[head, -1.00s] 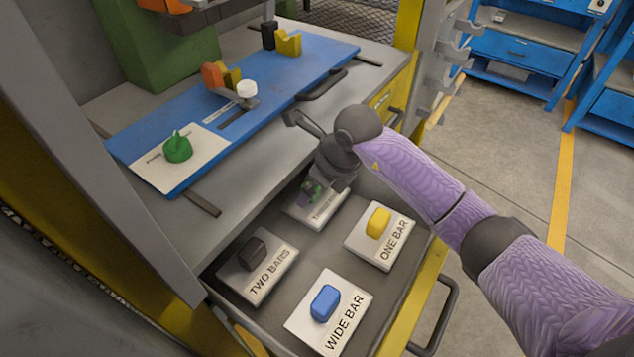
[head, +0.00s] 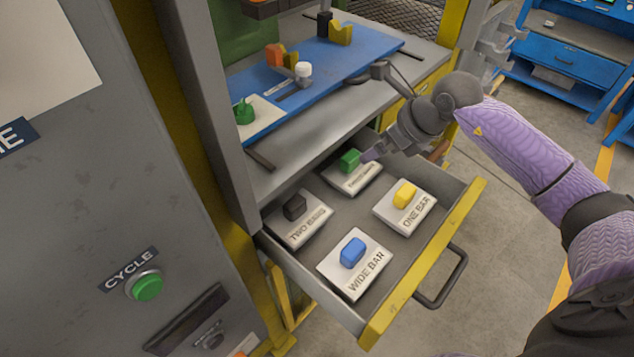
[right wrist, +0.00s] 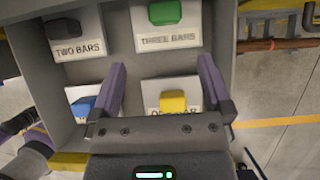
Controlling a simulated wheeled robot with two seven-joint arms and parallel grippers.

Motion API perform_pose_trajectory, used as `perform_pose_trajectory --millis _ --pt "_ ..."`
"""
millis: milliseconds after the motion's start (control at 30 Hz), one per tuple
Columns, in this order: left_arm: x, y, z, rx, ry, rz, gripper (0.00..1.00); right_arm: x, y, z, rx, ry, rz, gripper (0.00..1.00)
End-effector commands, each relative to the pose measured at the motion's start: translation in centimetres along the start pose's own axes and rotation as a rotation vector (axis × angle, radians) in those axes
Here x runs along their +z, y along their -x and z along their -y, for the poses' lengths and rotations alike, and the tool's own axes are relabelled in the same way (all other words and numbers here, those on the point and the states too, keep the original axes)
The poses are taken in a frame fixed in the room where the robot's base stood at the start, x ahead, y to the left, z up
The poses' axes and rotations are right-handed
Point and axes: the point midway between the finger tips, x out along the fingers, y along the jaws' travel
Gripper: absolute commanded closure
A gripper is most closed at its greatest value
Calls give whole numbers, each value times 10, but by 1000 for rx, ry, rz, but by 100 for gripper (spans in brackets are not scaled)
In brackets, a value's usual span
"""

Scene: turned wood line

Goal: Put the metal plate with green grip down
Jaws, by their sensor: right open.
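The metal plate with green grip (head: 341,184) lies in the open drawer's back corner, label side up. In the right wrist view the plate (right wrist: 166,40), marked THREE BARS, lies flat with its green grip (right wrist: 165,12) at the top edge of the picture. My right gripper (head: 369,156) is just to the right of the green grip in the head view. In the right wrist view its two purple fingers (right wrist: 162,66) are spread wide with nothing held between them.
The drawer (head: 418,277) also holds plates with a black grip (head: 295,207), a yellow grip (head: 405,194) and a blue grip (head: 353,251). Above it is a blue board (head: 345,66) with a green knob (head: 244,111). A panel with a green CYCLE button (head: 148,286) stands left.

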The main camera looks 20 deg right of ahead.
Motion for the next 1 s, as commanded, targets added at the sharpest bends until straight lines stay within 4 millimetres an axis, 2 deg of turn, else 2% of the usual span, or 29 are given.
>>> perform_pose_trajectory --millis 67,500,600,800,867,1000 --pt "2 -4 -1 1 1 5 41 -3 -5 6 -10 -7 8 0" --pt "0 -43 -1 -1 8 31 41 -3 -90 10 -8 -8 8 0" --pt "-1 -45 0 -2 9 35 41 -1 -98 10 -9 -5 8 0" --pt "-3 -44 0 -2 10 33 41 0 -96 11 -11 -4 9 0" --pt "-3 -44 0 -2 10 33 41 0 -96 11 -11 -4 9 11" --pt "-1 -44 -1 -1 9 35 41 0 -96 11 -11 -4 9 40"
